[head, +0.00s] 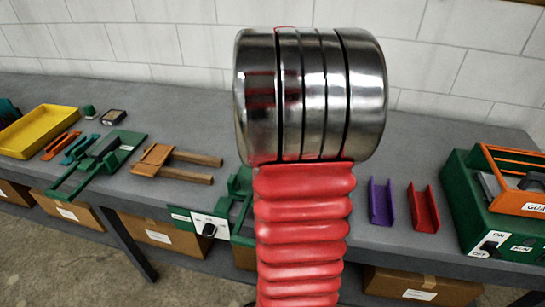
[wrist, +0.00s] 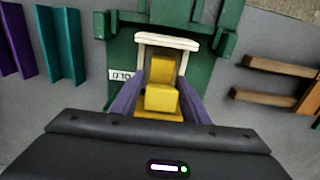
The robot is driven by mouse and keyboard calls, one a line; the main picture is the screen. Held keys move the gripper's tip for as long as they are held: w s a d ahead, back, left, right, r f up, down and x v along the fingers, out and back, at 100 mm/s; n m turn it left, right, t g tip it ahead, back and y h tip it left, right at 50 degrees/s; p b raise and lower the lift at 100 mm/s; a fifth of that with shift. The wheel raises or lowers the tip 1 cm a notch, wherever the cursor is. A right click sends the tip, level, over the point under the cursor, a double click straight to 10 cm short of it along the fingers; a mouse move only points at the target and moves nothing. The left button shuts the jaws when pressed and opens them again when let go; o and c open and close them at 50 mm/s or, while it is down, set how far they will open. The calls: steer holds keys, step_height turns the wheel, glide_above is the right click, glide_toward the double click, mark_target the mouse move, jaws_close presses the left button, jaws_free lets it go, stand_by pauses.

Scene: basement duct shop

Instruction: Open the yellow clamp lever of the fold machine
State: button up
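The fold machine (wrist: 162,15) is green and fills the upper middle of the wrist view. In the head view its front (head: 208,226), with a white panel and black knob, shows beside my arm, which hides much of it. A yellow piece, apparently the clamp lever (wrist: 164,98), lies in the middle of the wrist view, just below a white crossbar (wrist: 168,41). My gripper (wrist: 162,76) has its two purple-grey fingers apart, one on each side of the yellow piece. I see no clear contact. The head view does not show the fingers or the lever.
Purple (head: 380,202) and red (head: 425,208) channels lie right of the machine; a teal channel (wrist: 62,45) shows in the wrist view. A wooden fork (head: 175,163) and another green tool (head: 98,165) lie left. A green guarded machine (head: 490,215) stands far right. A wall closes the back.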

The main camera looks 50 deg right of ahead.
jaws_close()
steer(key=shift+a, duration=0.1)
stand_by(0.4)
